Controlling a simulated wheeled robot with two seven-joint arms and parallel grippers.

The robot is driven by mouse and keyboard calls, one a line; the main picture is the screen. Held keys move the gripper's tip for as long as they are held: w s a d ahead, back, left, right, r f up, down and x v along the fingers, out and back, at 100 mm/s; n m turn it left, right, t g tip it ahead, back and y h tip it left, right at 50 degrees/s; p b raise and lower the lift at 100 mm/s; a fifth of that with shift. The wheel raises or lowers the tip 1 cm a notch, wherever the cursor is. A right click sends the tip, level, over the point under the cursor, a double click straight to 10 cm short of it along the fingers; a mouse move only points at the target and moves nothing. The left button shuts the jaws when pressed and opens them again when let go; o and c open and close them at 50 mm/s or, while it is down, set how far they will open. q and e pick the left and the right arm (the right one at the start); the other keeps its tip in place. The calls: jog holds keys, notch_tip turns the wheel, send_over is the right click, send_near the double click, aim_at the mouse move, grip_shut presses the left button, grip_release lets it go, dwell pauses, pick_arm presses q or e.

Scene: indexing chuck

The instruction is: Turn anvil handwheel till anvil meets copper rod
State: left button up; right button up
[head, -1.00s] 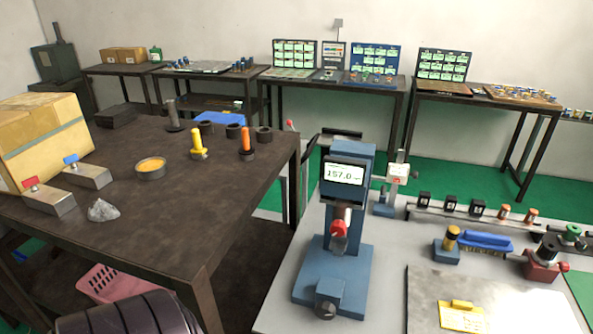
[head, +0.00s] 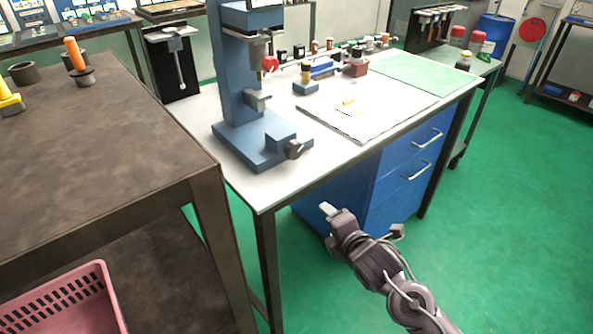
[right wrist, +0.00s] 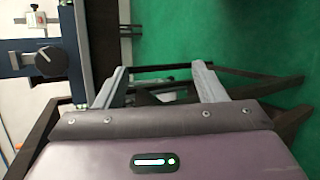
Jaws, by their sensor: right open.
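The blue bench gauge (head: 240,75) stands upright on the white bench. Its dark handwheel (head: 294,149) sticks out low at the front of its base, and also shows at the left of the right wrist view (right wrist: 50,62). A grey metal piece, probably the anvil (head: 257,98), is on the column below the spindle with a red part (head: 269,63). I cannot make out a copper rod in the gauge. My right gripper (head: 328,210) is in front of the bench, apart from the handwheel. In the right wrist view its fingers (right wrist: 160,88) are spread and empty. My left gripper is not in view.
The white bench (head: 200,105) has blue drawers (head: 400,175) below. A brown table (head: 110,150) stands close on the left, with a pink basket (head: 65,305) below. Green floor is free at right.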

notch_tip(320, 180, up, 5)
jog(key=w+a+n+t+y, duration=0.1)
jog(key=a+n+t+y, duration=0.1)
jog(key=n, duration=0.4)
jog(key=n+t+y, duration=0.1)
jog(key=n+y, duration=0.2)
jog(key=n, duration=0.8)
send_near(296, 151)
jog(key=shift+w+a+f+b, duration=0.15)
jog(key=shift+w+f+b, duration=0.1)
jog(key=shift+f, duration=0.1)
jog(key=shift+w+a+f+b, duration=0.15)
jog(key=shift+w+f, duration=0.15)
jog(key=shift+f, duration=0.1)
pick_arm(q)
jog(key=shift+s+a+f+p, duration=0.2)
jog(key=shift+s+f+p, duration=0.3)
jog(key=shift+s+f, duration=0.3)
pick_arm(e)
jog(key=w+a+n, duration=0.1)
jog(key=w, duration=0.1)
jog(key=w+a, duration=0.1)
jog(key=w, duration=0.2)
jog(key=w+a+r+n, duration=0.1)
jog(key=w, duration=0.1)
jog(key=shift+w+a+n+y, duration=0.2)
jog(key=shift+a+n+y, duration=0.1)
jog(key=shift+a+y, duration=0.1)
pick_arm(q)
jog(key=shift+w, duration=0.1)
